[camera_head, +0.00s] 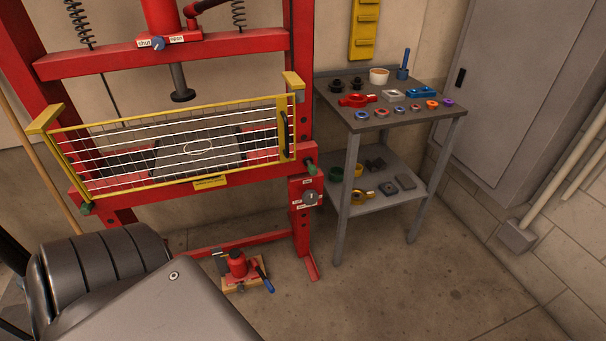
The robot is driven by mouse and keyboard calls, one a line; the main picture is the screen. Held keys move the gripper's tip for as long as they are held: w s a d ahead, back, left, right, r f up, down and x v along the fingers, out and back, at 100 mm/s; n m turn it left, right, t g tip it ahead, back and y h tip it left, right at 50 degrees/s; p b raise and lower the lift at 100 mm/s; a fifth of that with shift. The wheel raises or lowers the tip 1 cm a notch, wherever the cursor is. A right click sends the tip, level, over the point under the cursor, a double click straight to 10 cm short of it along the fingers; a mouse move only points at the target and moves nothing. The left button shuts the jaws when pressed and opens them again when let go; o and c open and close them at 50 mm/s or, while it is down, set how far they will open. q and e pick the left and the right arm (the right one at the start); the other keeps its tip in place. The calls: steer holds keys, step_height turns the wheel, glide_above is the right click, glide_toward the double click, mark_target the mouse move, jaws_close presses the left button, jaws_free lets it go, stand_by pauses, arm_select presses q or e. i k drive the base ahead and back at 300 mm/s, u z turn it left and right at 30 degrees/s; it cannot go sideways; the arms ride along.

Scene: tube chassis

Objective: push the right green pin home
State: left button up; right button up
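The right green pin (311,168) sticks out at the right upright of the red press frame (302,60), at the level of the bed's cross beam. Its green end stands out from the red face; how deep it sits is hard to tell at this size. A left green pin (86,209) shows at the left end of the same beam, under the yellow guard (190,183). Neither of my grippers is in view. Only grey arm parts of mine fill the bottom left, well away from the right pin.
A grey steel cart (385,122) with small parts stands right of the press, close to the right pin. A control panel (309,198) sits just below that pin. A red bottle jack (238,264) is on the floor. Floor at right is clear.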

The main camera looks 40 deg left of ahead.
mark_target(312, 169)
steer(key=k, duration=0.95)
steer(key=z, duration=0.6)
steer(key=i, duration=1.5)
steer(key=u, duration=0.8)
steer(key=i, duration=0.55)
steer(key=u, duration=0.55)
